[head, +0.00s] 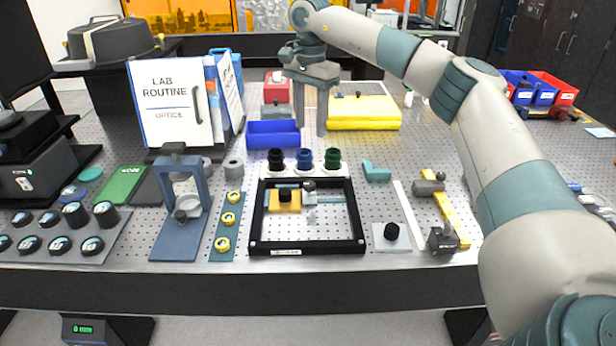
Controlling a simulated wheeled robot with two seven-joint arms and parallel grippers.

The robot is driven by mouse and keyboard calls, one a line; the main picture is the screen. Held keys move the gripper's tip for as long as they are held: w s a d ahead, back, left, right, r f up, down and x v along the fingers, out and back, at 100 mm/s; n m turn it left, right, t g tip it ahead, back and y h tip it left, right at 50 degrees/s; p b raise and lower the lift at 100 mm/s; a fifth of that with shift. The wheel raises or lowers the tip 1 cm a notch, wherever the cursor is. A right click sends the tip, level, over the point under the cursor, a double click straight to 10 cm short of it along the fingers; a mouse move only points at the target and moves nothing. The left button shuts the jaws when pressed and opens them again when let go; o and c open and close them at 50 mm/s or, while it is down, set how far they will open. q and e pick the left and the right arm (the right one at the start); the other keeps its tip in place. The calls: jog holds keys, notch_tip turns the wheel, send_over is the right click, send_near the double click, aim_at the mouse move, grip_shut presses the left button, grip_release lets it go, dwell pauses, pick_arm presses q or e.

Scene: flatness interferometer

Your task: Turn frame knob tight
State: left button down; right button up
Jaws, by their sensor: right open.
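A black rectangular frame (257,215) lies flat on the perforated table, front centre. Inside it are a yellow block with a dark knob (285,195) on top and a grey metal clamp piece (309,190) on a crossbar. I cannot tell for sure which of these is the frame knob. Another black knob (391,231) sits on a pale plate right of the frame. My right gripper (309,128) points down, open and empty, above the table behind the frame, apart from it. My left gripper is not in view.
Three dark-capped bottles (304,159) stand just behind the frame. A blue bin (273,134) and a yellow case (364,112) lie farther back. A blue stand (181,225) is left; a yellow bar tool (447,213) is right. A lab binder (171,105) stands back left.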

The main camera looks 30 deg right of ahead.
jog(key=p, duration=0.2)
send_over(310, 184)
notch_tip(310, 184, down, 8)
notch_tip(310, 184, down, 8)
jog(key=p, duration=0.3)
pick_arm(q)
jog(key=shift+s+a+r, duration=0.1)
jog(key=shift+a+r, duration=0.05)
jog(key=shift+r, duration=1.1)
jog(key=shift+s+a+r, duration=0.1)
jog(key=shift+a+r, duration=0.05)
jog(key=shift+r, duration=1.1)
pick_arm(e)
jog(key=shift+f, duration=0.85)
jog(key=c, duration=1.1)
